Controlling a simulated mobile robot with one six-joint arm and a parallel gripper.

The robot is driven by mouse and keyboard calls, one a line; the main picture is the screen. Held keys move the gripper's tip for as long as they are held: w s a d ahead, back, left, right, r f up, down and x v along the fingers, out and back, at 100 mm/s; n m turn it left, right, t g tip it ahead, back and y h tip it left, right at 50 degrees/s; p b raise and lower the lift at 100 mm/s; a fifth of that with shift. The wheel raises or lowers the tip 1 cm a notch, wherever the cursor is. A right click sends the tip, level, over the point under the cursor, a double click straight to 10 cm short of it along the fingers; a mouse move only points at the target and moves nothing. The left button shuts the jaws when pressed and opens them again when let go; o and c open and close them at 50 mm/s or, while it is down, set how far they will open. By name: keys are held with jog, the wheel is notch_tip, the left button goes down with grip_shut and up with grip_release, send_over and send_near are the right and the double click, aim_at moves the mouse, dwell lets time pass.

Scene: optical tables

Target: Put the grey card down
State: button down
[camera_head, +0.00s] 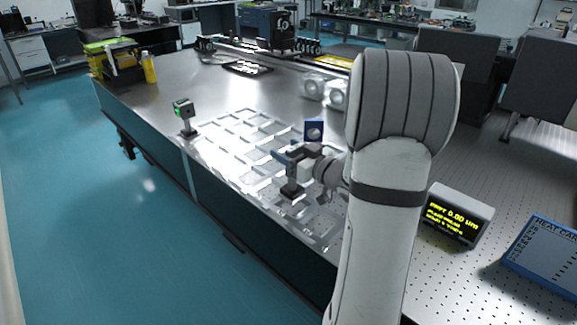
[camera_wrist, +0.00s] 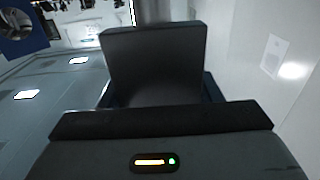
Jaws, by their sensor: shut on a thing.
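The grey card (camera_wrist: 155,60) is a dark, flat plate that fills the middle of the wrist view, just beyond the dark front edge of my gripper. In the head view my gripper (camera_head: 297,158) is over the near part of the optical table (camera_head: 215,85), shut on the card. A short black post with a square base (camera_head: 292,189) shows below the jaws. I cannot tell whether this base touches the table. The card's face is hard to make out in the head view, and my arm hides part of the area to the right.
A blue square optic mount (camera_head: 314,130) stands close behind my gripper; it also shows in the wrist view (camera_wrist: 22,32). A small black device on a post (camera_head: 184,116) stands at the left edge. Pale outlined rectangles mark the tabletop. A display box (camera_head: 455,214) is at right.

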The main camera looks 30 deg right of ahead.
notch_tip(320, 180, down, 4)
jog(key=shift+r, duration=0.25)
jog(key=shift+c, duration=2.2)
grip_release()
jog(key=shift+s, duration=0.1)
jog(key=v, duration=1.2)
jog(key=shift+b, duration=0.35)
